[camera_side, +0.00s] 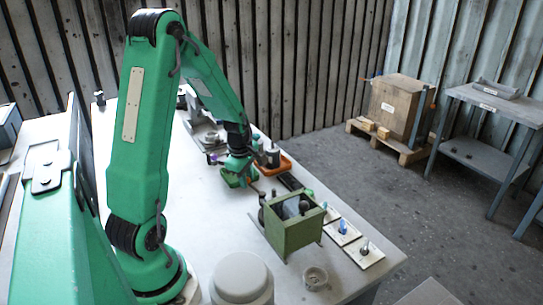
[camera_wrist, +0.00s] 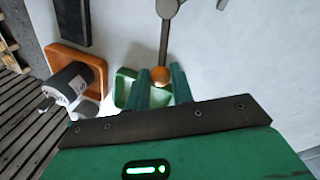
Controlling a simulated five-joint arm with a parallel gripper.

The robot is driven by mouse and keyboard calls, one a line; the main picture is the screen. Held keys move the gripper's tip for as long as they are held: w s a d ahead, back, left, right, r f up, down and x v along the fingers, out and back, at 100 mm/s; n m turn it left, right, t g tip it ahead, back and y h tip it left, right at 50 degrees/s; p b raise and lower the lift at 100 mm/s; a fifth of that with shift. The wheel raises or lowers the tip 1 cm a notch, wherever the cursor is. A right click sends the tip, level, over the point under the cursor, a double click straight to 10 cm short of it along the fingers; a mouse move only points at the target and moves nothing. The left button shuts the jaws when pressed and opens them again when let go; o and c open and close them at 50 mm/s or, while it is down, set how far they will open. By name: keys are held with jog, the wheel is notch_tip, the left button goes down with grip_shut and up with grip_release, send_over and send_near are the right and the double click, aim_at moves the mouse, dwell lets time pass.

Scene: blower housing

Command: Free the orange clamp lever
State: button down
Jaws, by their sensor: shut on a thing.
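The clamp lever shows in the wrist view as a grey rod (camera_wrist: 164,38) with a round grey hub at its far end and an orange knob (camera_wrist: 160,75) at its near end. My gripper (camera_wrist: 161,74) has its two dark green fingers on either side of the knob, shut on it. In the side view my gripper (camera_side: 238,165) is low over a small green tray (camera_side: 232,182), and the lever is hard to make out. The green tray (camera_wrist: 124,92) also shows in the wrist view, partly behind the fingers. Whether the hub is attached to anything cannot be told.
A green box housing (camera_side: 290,238) with dark knobs stands nearer the front. Several pale cards (camera_side: 344,233) with small parts line the table's right edge.

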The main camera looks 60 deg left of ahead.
jog(key=s+n, duration=0.1)
jog(key=n, duration=0.2)
jog(key=shift+s+d, duration=0.35)
jog(key=shift+d, duration=0.05)
jog(key=shift+s+d+n, duration=0.5)
jog(key=shift+s+n, duration=0.05)
jog(key=shift+n, duration=0.55)
jog(key=c, duration=1.2)
grip_release()
jog(key=shift+r, duration=0.15)
jog(key=shift+r, duration=0.4)
notch_tip(320, 180, up, 6)
jog(key=s, duration=0.1)
jog(key=shift+d+r, duration=0.25)
jog(key=shift+d, duration=0.1)
